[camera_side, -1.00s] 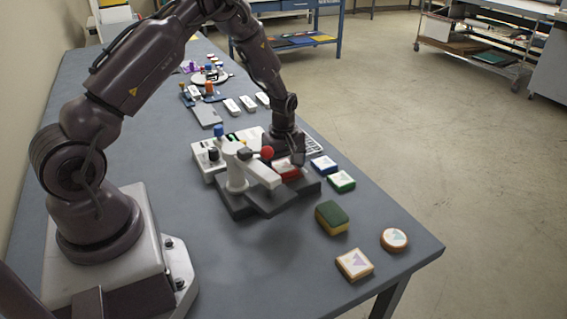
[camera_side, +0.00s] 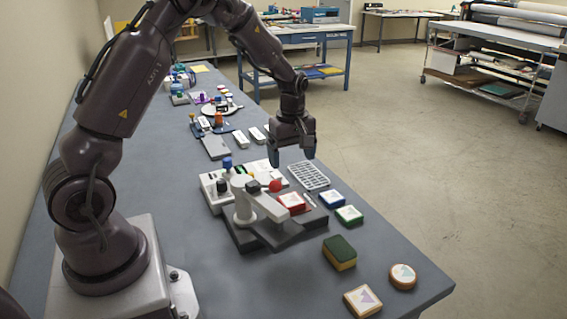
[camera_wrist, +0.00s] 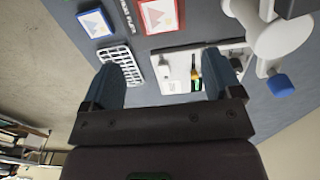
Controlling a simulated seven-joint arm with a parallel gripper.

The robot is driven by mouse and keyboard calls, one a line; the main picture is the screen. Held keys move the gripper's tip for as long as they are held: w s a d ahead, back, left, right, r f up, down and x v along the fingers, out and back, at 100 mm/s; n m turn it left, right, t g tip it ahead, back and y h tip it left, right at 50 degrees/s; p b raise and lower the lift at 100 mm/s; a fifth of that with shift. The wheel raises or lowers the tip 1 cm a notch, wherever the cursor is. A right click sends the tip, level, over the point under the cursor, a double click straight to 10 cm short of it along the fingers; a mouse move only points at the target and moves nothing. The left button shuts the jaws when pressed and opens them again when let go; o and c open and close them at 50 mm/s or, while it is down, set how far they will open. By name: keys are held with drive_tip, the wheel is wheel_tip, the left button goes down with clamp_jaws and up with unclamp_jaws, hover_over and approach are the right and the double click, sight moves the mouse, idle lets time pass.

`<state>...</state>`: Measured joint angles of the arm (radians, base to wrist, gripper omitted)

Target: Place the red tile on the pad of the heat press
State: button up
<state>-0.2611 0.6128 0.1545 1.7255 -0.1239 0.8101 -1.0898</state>
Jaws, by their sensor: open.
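The red tile (camera_side: 291,203), with a white picture face, lies flat on the dark pad area of the heat press (camera_side: 262,236). The press's pale arm is swung to the left, beside the tile, and its red knob (camera_side: 275,185) stands behind. The tile seems to cover most of the pad, so the pad's edges are hard to tell. My gripper (camera_side: 292,154) is open and empty, raised above and behind the tile, apart from it. In the wrist view, the red tile (camera_wrist: 160,15) shows at the top edge, beyond the open fingers (camera_wrist: 162,75).
A blue tile (camera_side: 332,198) and a green tile (camera_side: 349,214) lie right of the press. A sponge (camera_side: 339,252), a round tile (camera_side: 402,276) and a tan tile (camera_side: 363,301) lie nearer the front. A grey grid rack (camera_side: 309,175) and a white control box lie behind.

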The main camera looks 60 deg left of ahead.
drive_tip(key=s+d+r+m+t, duration=0.2)
drive_tip(key=s+d+r+m, duration=0.4)
drive_tip(key=r, duration=0.3)
drive_tip(key=s+d+r+m+t, duration=0.2)
drive_tip(key=s+d+r+m, duration=0.35)
drive_tip(key=r, duration=0.35)
drive_tip(key=s+d+m+t, duration=0.1)
drive_tip(key=s+d+m, duration=0.3)
drive_tip(key=s, duration=0.5)
drive_tip(key=shift+d+r+m+t, duration=0.2)
drive_tip(key=shift+r+m+t, duration=0.15)
drive_tip(key=shift+m, duration=0.9)
